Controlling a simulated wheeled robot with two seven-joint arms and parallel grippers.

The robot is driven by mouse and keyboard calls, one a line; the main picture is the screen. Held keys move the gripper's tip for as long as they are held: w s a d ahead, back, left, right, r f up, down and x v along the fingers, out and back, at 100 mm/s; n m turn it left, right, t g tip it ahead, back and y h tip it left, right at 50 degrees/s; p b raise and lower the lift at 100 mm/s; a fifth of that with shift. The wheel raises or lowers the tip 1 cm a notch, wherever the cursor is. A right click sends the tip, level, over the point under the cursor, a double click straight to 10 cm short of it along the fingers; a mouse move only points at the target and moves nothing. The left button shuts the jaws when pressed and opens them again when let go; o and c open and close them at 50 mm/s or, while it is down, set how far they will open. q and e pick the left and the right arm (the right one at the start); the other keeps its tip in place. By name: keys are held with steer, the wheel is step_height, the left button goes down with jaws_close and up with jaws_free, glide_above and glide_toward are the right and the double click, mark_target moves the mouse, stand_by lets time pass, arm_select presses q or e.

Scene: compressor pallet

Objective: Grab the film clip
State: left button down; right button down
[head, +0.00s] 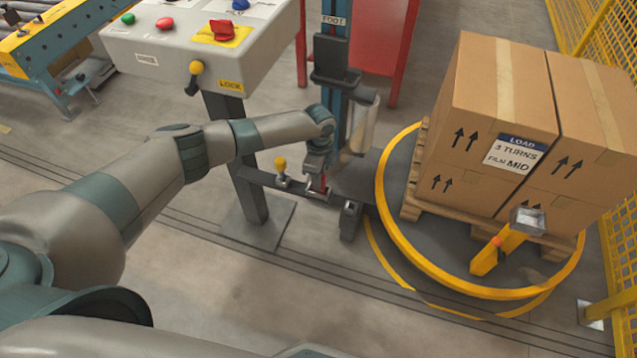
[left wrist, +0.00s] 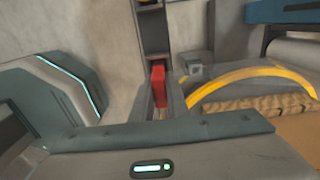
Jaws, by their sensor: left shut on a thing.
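The film clip appears as a small red piece (head: 323,184) at the end of a dark bracket beside the wrapping mast. It also shows in the left wrist view as a red block (left wrist: 158,80), upright between my fingers. My left gripper (head: 317,186) reaches in from the left, points down at the bracket and is shut on the red clip. The fingers and wrist hide part of the clip. The film roll (head: 361,125) stands on its carriage just behind my left wrist. My right gripper is not in view.
A yellow-rimmed turntable (head: 399,248) with a pallet of cartons (head: 495,110) is to the right. An orange arm (head: 496,250) stands at its front edge. A control box (head: 200,45) on a post is behind my left arm.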

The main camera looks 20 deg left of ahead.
arm_select(q)
steer(key=shift+r, duration=0.1)
